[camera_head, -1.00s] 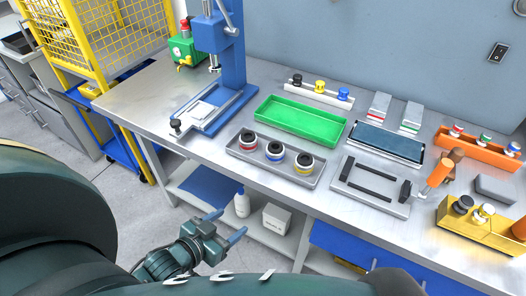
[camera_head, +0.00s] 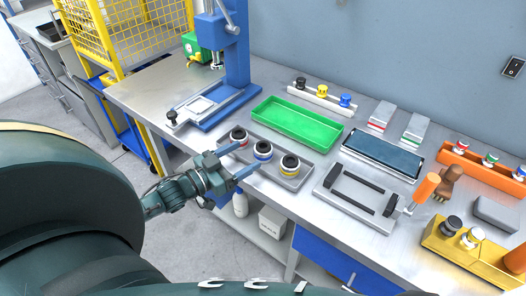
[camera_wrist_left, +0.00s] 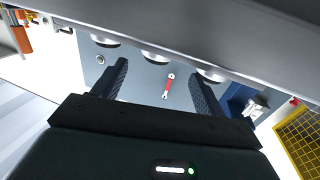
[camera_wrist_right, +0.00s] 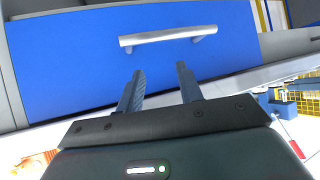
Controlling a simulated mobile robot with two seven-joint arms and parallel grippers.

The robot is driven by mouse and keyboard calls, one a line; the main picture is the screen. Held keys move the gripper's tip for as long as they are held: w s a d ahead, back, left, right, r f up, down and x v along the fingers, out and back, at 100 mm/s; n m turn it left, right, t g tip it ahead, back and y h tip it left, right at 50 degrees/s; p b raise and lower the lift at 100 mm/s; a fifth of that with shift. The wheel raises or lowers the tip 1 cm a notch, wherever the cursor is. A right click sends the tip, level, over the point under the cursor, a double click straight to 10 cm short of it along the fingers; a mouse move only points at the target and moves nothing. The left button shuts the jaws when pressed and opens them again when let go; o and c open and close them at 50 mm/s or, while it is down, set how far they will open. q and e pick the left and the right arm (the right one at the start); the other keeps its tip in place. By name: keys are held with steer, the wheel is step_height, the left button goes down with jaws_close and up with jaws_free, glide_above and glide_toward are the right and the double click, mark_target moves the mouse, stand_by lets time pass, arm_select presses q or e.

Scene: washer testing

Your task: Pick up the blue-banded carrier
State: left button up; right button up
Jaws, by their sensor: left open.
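The blue-banded carrier (camera_head: 262,151) stands upright in the middle of a grey tray (camera_head: 285,183), between a red-banded carrier (camera_head: 238,134) and a yellow-banded carrier (camera_head: 289,165). My left gripper (camera_head: 239,160) is open and empty at the tray's front edge, with its fingers pointing toward the blue-banded carrier and apart from it. In the left wrist view, which is upside down, the middle carrier (camera_wrist_left: 155,56) shows beyond the gap between the fingers (camera_wrist_left: 158,72); its band is not readable there. My right gripper (camera_wrist_right: 160,70) is open and empty in front of a blue drawer (camera_wrist_right: 80,60).
A green tray (camera_head: 297,121) lies behind the carriers, and a blue press (camera_head: 235,50) stands to the left. A grey fixture with black bars (camera_head: 355,200) lies to the right. An orange rack (camera_head: 480,168) and yellow block (camera_head: 465,250) are further right.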

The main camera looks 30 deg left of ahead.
mark_target(258, 149)
arm_select(q)
steer(key=x, duration=0.4)
steer(key=shift+d+r+p, duration=0.15)
steer(key=shift+d+p, duration=0.1)
steer(key=shift+p, duration=0.05)
steer(key=shift+w+d, duration=0.25)
steer(key=shift+w, duration=0.3)
steer(key=shift+c, duration=0.3)
steer(key=c, duration=1.1)
